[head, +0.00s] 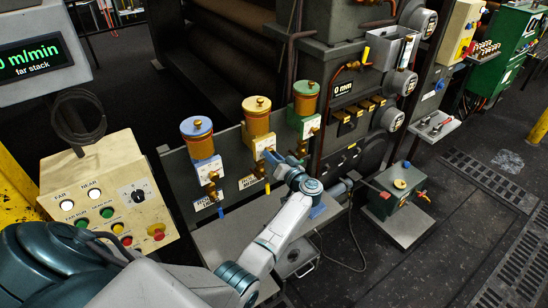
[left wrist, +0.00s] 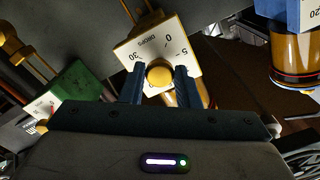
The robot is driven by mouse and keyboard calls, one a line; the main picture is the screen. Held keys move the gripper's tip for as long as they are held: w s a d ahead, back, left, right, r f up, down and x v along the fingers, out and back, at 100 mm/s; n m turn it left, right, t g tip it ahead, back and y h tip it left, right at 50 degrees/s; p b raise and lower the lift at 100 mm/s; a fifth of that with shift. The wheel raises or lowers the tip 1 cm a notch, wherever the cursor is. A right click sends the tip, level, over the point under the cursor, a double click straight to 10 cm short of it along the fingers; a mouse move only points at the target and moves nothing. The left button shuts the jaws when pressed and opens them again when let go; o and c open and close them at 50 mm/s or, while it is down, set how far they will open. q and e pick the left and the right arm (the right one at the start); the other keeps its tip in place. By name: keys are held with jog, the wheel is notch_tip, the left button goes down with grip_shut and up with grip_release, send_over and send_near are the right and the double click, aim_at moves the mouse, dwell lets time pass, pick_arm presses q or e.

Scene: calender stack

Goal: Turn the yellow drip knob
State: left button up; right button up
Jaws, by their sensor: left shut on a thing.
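The yellow-topped drip cup (head: 257,118) stands between a blue-topped one (head: 197,138) and a green-topped one (head: 305,98). Its white dial plate, marked with numbers and DROPS, shows in the left wrist view (left wrist: 142,48). The round yellow knob (left wrist: 159,73) sits in front of this plate. My left gripper (head: 273,158) is at the yellow unit; in the left wrist view its two blue fingers (left wrist: 159,84) are shut on the knob, one on each side. In the head view the gripper covers the knob. My right gripper is not in view.
A beige button box (head: 110,200) stands at left. A small green box (head: 398,190) is on the floor plate at right.

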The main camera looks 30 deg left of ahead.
pick_arm(q)
jog(key=shift+m, duration=1)
jog(key=o, duration=0.9)
jog(key=shift+o, duration=0.2)
jog(key=b+v, duration=0.3)
jog(key=v, duration=0.7)
jog(key=shift+s+d+b, duration=0.2)
jog(key=shift+d+b, duration=0.1)
jog(key=shift+b, duration=0.1)
